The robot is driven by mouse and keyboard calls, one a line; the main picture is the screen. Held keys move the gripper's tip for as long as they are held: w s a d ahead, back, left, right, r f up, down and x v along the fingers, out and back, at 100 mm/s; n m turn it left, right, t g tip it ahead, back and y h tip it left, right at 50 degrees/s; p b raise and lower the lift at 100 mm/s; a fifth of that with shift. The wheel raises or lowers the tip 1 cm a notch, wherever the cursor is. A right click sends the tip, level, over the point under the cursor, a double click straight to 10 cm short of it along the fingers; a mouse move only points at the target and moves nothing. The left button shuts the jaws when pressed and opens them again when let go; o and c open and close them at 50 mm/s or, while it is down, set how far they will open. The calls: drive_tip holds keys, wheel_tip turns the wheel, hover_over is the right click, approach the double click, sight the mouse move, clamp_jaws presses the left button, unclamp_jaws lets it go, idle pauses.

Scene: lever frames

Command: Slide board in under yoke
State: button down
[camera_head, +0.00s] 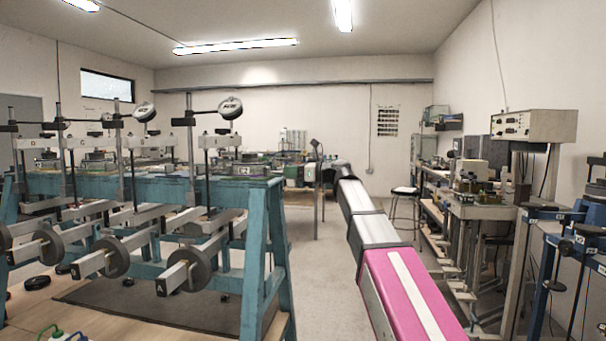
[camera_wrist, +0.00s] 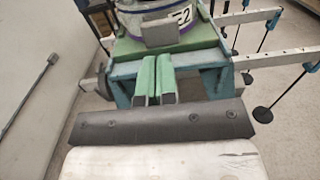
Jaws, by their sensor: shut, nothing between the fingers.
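In the wrist view my gripper (camera_wrist: 156,80) shows as two green fingers with grey ends, side by side and shut, with nothing between them. They point toward the end of a teal bench (camera_wrist: 120,88). Beyond them is a grey block (camera_wrist: 160,33) in front of a round, purple-banded part marked E2. In the head view my arm runs away down the right of the lever bench; the gripper is too small to make out. White crossbars (camera_head: 222,141) on upright rods look like yokes. I cannot tell for certain which piece is the board.
Lever arms with round weights (camera_head: 183,272) stick out from the teal bench (camera_head: 252,262). Dial gauges (camera_head: 230,108) stand above it. A stool (camera_head: 405,195) and a cluttered side bench (camera_head: 485,210) stand at right. Floor (camera_head: 310,270) between my arm and the bench is clear.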

sight(269, 171)
drive_tip(key=shift+w+a, duration=0.2)
drive_tip(key=shift+a, duration=1.05)
drive_tip(key=shift+w+a, duration=0.15)
drive_tip(key=shift+a, duration=1.1)
drive_tip(key=a, duration=0.3)
drive_tip(key=shift+w+a, duration=0.3)
